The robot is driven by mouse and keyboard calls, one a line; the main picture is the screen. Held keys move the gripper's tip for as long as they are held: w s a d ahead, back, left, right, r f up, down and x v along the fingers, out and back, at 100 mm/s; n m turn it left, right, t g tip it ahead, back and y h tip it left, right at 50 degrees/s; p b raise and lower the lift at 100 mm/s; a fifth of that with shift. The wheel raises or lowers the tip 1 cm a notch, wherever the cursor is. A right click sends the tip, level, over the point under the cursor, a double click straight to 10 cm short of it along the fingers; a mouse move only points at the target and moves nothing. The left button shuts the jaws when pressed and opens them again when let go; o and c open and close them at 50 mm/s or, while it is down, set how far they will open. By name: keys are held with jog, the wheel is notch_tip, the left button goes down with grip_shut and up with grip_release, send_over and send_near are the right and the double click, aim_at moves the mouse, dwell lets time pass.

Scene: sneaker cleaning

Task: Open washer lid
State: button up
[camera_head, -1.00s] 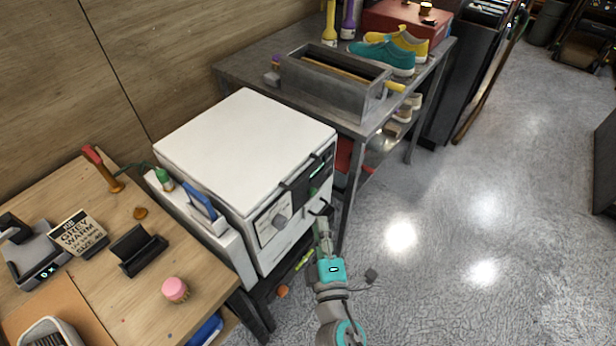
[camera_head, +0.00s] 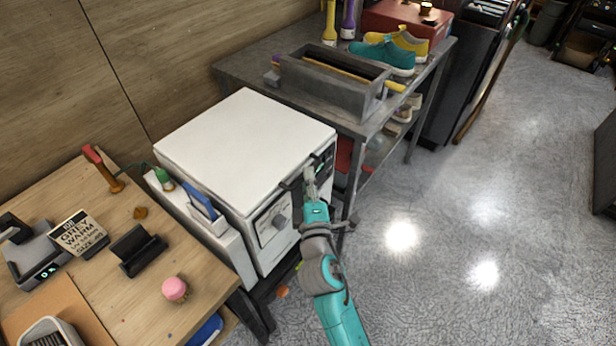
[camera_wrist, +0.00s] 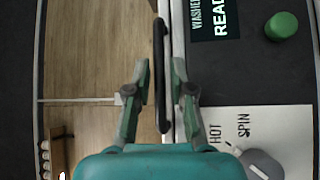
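The white washer (camera_head: 245,150) stands between the wooden table and the metal bench, its flat lid (camera_head: 245,130) closed on top. A black bar handle (camera_wrist: 160,75) runs along the lid's front edge; its end also shows in the head view (camera_head: 286,185). My gripper (camera_head: 309,175) is at the washer's upper front edge. In the wrist view my gripper (camera_wrist: 160,66) is open, with one finger on each side of the handle. A gap shows beside the handle; whether either finger touches it I cannot tell.
The washer's front has a knob (camera_wrist: 262,163), a green button (camera_wrist: 282,25) and a lit display (camera_wrist: 215,18). A metal bench (camera_head: 350,122) with a grey trough (camera_head: 330,90) stands close behind. The wooden table (camera_head: 190,262) is at left. Open floor lies to the right.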

jog(key=shift+w, duration=0.4)
grip_shut()
jog(key=shift+r, duration=0.15)
